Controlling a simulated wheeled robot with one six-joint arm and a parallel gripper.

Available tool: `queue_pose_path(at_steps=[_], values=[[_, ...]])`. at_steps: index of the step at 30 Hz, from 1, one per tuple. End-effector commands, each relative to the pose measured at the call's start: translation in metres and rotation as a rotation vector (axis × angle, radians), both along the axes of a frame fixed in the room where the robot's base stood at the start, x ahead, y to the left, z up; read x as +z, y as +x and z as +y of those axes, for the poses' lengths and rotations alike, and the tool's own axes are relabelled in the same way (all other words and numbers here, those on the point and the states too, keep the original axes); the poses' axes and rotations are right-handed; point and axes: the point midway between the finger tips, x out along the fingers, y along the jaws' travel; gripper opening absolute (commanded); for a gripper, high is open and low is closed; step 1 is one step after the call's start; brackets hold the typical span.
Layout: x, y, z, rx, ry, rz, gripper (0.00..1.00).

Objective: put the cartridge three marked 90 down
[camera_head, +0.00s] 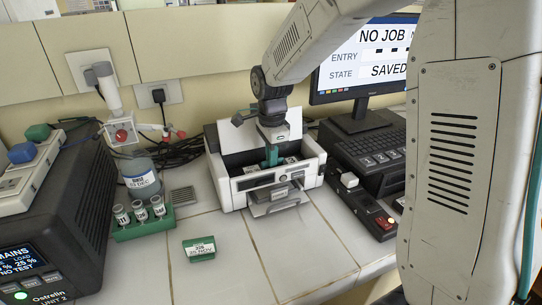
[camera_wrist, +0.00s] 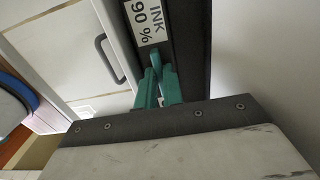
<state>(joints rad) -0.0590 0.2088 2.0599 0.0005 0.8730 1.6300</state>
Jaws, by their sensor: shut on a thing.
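The cartridge marked "INK 90 %" (camera_wrist: 148,22) shows its white label in the wrist view, set against a dark surface. My gripper (camera_wrist: 157,78), with green fingers, is shut on it at the lower end of the label. In the head view my gripper (camera_head: 271,160) points down into the open top of a white printer (camera_head: 228,187). The cartridge is mostly hidden there by the fingers and the printer's walls. I cannot tell whether it touches the printer's inside.
A green rack with several vials (camera_head: 145,228) and a green labelled box (camera_head: 199,249) stand left of the printer. A keyboard device (camera_head: 370,150) and a monitor (camera_head: 362,60) are at its right. Bare tiles (camera_head: 235,270) lie in front.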

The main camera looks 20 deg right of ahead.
Motion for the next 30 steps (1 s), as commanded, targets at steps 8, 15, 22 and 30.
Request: queue_pose_path(at_steps=[8, 15, 22, 30], values=[[-0.003, 0.0, 0.0, 0.0, -0.001, 0.0, 0.14], [-0.002, 0.0, 0.0, 0.001, 0.0, 0.0, 0.31], [0.007, 0.001, 0.0, 0.001, 0.0, -0.003, 0.31], [0.061, 0.001, 0.0, 0.001, 0.0, -0.006, 0.31]])
